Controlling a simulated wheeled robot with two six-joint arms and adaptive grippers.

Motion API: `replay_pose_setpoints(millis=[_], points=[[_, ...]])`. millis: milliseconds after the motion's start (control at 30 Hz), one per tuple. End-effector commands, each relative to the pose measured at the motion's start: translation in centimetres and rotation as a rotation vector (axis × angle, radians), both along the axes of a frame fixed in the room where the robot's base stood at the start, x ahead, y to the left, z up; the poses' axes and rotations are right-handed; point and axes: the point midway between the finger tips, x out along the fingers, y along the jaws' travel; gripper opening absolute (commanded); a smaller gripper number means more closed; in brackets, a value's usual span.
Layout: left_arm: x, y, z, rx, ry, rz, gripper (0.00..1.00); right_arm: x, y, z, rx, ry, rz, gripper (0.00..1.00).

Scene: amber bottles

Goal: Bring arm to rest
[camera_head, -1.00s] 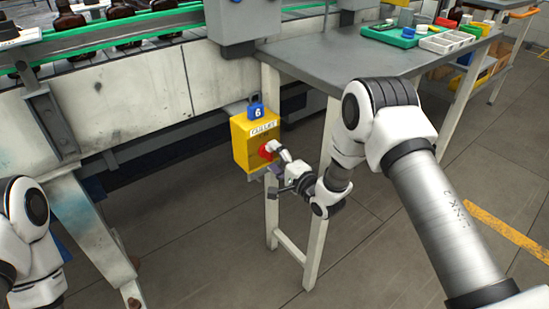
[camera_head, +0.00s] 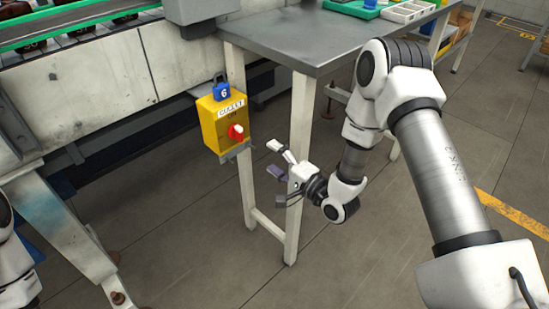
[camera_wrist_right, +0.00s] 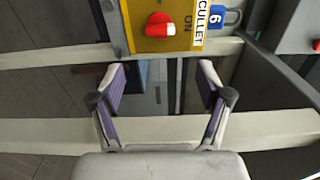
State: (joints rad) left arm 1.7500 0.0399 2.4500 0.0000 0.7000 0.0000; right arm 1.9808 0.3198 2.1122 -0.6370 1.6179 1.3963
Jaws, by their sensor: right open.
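My right arm reaches in from the right in the head view. Its gripper (camera_head: 277,158) is open and empty, in front of a table leg and right of the yellow switch box (camera_head: 211,135). The box carries a red knob (camera_head: 236,132), a label and a blue number 6 tag (camera_head: 222,92). In the right wrist view the open fingers (camera_wrist_right: 160,88) have a clear gap between them, and the red knob (camera_wrist_right: 160,25) is beyond them, apart from both. Part of my left arm shows at the left edge of the head view; its gripper is out of frame.
A grey-topped table (camera_head: 300,42) with white legs stands behind the right gripper. The conveyor (camera_head: 110,75) with amber bottles runs along the upper left. A green tray (camera_head: 350,8) is on the table. The floor in front is clear.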

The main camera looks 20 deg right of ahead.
Motion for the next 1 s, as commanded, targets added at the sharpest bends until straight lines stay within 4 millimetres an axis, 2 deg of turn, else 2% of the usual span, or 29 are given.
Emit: replay_pose_setpoints(millis=[333, 400, 467, 567, 633, 700, 800, 900, 1000], points=[[0.0, 0.0, 0.0, 0.000, 0.000, 0.000, 0.00, 0.0, 0.0, -0.1, 0.000, 0.001, 0.000, 0.77], [0.0, 0.0, 0.0, 0.000, 0.000, 0.000, 0.00, -0.3, 0.2, -0.9, -0.003, 0.016, 0.005, 0.77], [0.0, 0.0, 0.0, 0.000, 0.000, 0.000, 0.00, -0.9, 1.3, -2.3, -0.011, 0.047, 0.029, 0.77], [0.0, 0.0, 0.0, 0.000, 0.000, 0.000, 0.00, -4.1, 3.6, -7.1, -0.048, 0.195, 0.053, 0.77], [0.0, 0.0, 0.0, 0.000, 0.000, 0.000, 0.00, -7.5, 4.4, -11.8, -0.192, 0.356, 0.061, 0.77], [0.0, 0.0, 0.0, 0.000, 0.000, 0.000, 0.00, -11.9, 4.5, -16.2, -0.402, 0.519, 0.104, 0.77], [0.0, 0.0, 0.0, 0.000, 0.000, 0.000, 0.00, -18.3, 3.7, -20.4, -0.694, 0.713, 0.220, 0.77], [0.0, 0.0, 0.0, 0.000, 0.000, 0.000, 0.00, -24.2, 2.4, -22.5, -0.939, 0.864, 0.388, 0.77], [0.0, 0.0, 0.0, 0.000, 0.000, 0.000, 0.00, -29.1, 1.1, -23.1, -1.128, 0.970, 0.586, 0.77]])
